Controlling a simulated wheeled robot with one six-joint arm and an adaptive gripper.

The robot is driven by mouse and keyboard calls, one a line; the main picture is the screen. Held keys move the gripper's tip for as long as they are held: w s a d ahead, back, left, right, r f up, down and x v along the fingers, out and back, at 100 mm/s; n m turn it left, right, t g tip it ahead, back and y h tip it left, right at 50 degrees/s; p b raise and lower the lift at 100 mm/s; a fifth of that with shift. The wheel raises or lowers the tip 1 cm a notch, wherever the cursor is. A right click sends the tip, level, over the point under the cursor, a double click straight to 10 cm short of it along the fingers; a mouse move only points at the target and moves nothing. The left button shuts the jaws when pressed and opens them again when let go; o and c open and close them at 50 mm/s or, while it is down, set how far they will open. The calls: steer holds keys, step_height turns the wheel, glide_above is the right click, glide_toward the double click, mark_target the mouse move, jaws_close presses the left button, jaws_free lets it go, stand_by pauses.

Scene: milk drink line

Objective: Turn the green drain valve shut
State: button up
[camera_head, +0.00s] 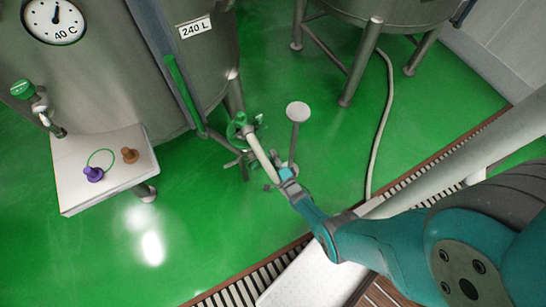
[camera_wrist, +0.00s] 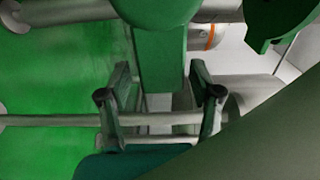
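The green drain valve (camera_head: 240,126) sits low beside the foot of the 240 L steel tank in the head view. In the wrist view a flat green handle (camera_wrist: 160,62) hangs from a rounded green hub at the top. My gripper (camera_head: 286,180) is at the lower right of the valve in the head view, small and partly merged with pipes. In the wrist view my gripper (camera_wrist: 160,98) is open, one finger on each side of the handle's lower end. Gaps show on both sides. I cannot tell how deep the handle sits between the fingers.
A pale pipe (camera_head: 262,157) runs between valve and gripper. A white disc (camera_head: 298,112) stands close by. A horizontal grey rod (camera_wrist: 60,120) crosses at the fingers in the wrist view. A white shelf (camera_head: 75,190) is at left. Green floor is open below it.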

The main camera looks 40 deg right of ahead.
steer(key=v, duration=1.2)
steer(key=shift+s+a, duration=0.1)
stand_by(0.6)
steer(key=s+a+r+n+g+y, duration=0.1)
steer(key=s+a+r+n+y, duration=0.1)
steer(key=s+a+r+n, duration=1)
steer(key=s+a+r+n+y, duration=0.1)
steer(key=s+r+n, duration=0.2)
steer(key=r, duration=0.6)
steer(key=s+a+r+n+g+y, duration=0.1)
steer(key=s+r+n, duration=0.2)
steer(key=r, duration=0.7)
steer(key=s+a+r+n+y, duration=0.1)
steer(key=s+r+n, duration=0.2)
steer(key=r, duration=0.7)
steer(key=shift+s+r+g, duration=0.2)
steer(key=shift+s+g, duration=0.05)
steer(key=shift+g, duration=0.05)
